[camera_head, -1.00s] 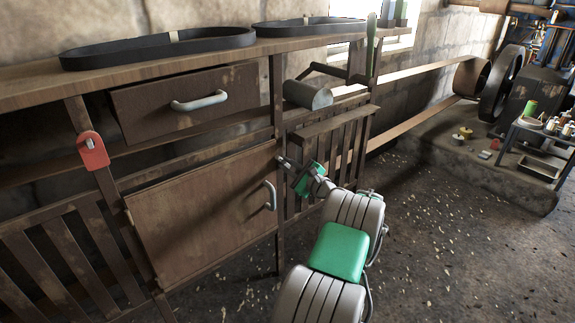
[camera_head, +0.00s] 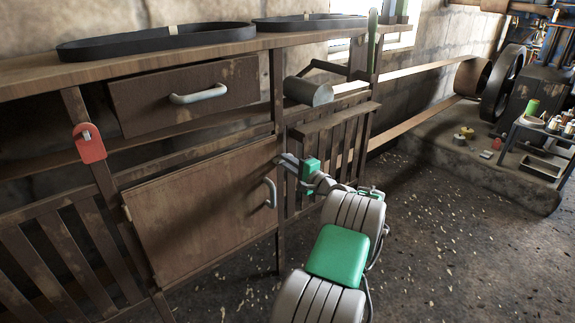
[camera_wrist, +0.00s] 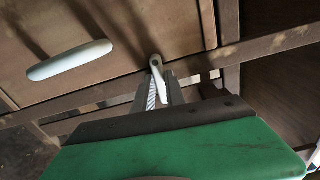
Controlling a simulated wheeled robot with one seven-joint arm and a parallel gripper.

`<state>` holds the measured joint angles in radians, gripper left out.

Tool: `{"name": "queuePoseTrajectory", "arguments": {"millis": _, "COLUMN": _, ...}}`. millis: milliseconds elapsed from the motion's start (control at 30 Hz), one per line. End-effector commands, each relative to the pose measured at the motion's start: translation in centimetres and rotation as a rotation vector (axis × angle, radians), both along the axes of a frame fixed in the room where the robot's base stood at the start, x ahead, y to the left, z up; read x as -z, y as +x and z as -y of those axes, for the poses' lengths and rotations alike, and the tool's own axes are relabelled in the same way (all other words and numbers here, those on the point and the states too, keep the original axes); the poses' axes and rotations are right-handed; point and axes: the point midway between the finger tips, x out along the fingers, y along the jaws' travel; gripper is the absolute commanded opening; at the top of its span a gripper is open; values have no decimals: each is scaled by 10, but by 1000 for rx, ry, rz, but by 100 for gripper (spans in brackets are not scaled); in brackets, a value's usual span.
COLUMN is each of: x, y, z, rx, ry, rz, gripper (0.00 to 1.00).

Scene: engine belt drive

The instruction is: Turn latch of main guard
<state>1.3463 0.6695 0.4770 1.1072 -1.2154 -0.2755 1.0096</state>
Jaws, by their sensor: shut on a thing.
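The main guard looks to be the brown door panel (camera_head: 200,215) with a pale handle (camera_head: 271,193). In the wrist view, the panel (camera_wrist: 120,30) and handle (camera_wrist: 70,60) lie at the upper left. The latch (camera_wrist: 156,64) is a small light metal piece with a round pivot end near the panel's edge, by the frame bar. My gripper (camera_wrist: 161,90) is shut on the latch, its fingers on either side of it. In the head view my gripper (camera_head: 288,160) reaches the panel's upper right corner; the latch is too small to make out there.
A drawer (camera_head: 185,98) is above the panel, and a grey cylinder (camera_head: 308,92) lies on the shelf. A red padlock-like piece (camera_head: 89,143) hangs on the left post. Slatted guards flank the panel. Black belts (camera_head: 155,45) lie on top. The floor at right is open.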

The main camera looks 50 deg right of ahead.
Motion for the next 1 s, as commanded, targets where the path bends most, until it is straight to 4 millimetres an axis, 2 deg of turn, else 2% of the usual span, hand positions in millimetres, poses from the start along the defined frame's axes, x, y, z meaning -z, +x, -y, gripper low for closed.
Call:
{"name": "queuePoseTrajectory", "arguments": {"millis": 633, "x": 1, "y": 0, "z": 0, "rx": 1, "ry": -55, "rz": -14, "gripper": 0}}
{"name": "queuePoseTrajectory", "arguments": {"millis": 667, "x": 1, "y": 0, "z": 0, "rx": 1, "ry": -55, "rz": -14, "gripper": 17}}
{"name": "queuePoseTrajectory", "arguments": {"millis": 900, "x": 1, "y": 0, "z": 0, "rx": 1, "ry": -56, "rz": -13, "gripper": 37}}
{"name": "queuePoseTrajectory", "arguments": {"millis": 1000, "x": 0, "y": 0, "z": 0, "rx": 0, "ry": -56, "rz": -13, "gripper": 37}}
